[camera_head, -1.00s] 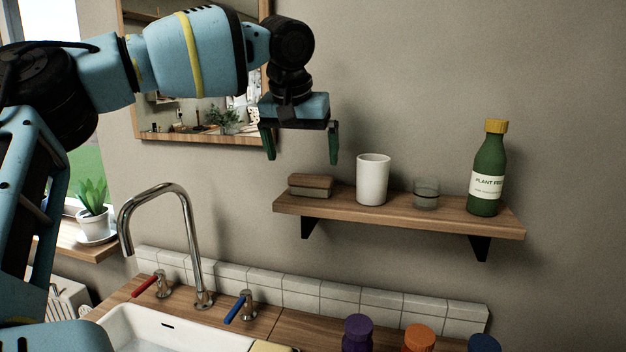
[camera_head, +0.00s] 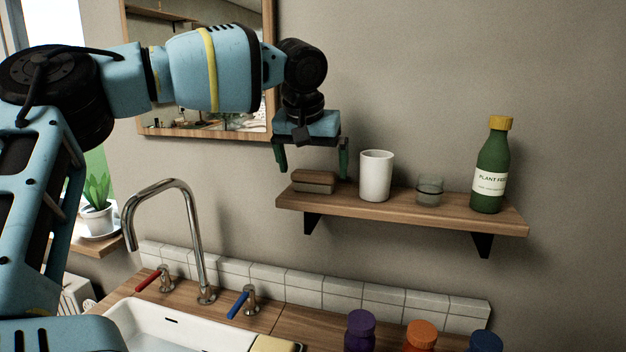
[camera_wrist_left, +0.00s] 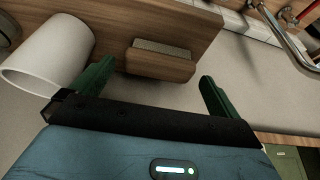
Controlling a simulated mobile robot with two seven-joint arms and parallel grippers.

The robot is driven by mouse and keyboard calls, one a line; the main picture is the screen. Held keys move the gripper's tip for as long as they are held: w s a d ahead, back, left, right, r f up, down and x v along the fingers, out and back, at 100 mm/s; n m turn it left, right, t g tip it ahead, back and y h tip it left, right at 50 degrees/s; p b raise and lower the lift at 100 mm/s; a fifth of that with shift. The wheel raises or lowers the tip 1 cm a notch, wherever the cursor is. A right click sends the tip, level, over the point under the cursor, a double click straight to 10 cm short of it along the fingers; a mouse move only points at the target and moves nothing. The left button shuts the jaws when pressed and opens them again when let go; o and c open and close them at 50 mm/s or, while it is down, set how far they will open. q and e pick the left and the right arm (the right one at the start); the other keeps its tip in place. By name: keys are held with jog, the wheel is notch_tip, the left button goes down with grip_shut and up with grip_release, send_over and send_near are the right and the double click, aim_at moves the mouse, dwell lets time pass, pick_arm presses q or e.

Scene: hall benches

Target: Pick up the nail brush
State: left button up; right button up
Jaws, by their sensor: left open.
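The nail brush (camera_head: 314,182) is a small wooden block with a paler bristle layer, lying at the left end of the wooden wall shelf (camera_head: 400,208). In the left wrist view the brush (camera_wrist_left: 160,64) lies ahead of the fingers, between their lines. My left gripper (camera_head: 312,162) is open and points down just above the brush, its green fingers to either side. The right finger is between the brush and the white cup. Nothing is between the fingers in the left wrist view (camera_wrist_left: 155,85). My right gripper is not in view.
The white cup (camera_head: 376,176) stands close right of the gripper. A glass (camera_head: 429,190) and a green bottle (camera_head: 490,170) stand farther right on the shelf. A mirror (camera_head: 200,131) hangs behind the arm. Below are a tap (camera_head: 190,220), a sink (camera_head: 190,330) and several capped bottles.

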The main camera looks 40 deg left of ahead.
pick_arm(q)
jog(key=shift+x, duration=1.45)
jog(key=shift+r, duration=0.1)
jog(key=shift+c, duration=0.3)
jog(key=shift+w, duration=0.1)
jog(key=c, duration=0.8)
jog(key=shift+c, duration=0.3)
jog(key=shift+r, duration=0.8)
notch_tip(320, 180, up, 2)
jog(key=shift+r, duration=0.1)
jog(key=s+r, duration=0.1)
jog(key=s, duration=1.5)
jog(key=shift+a, duration=0.45)
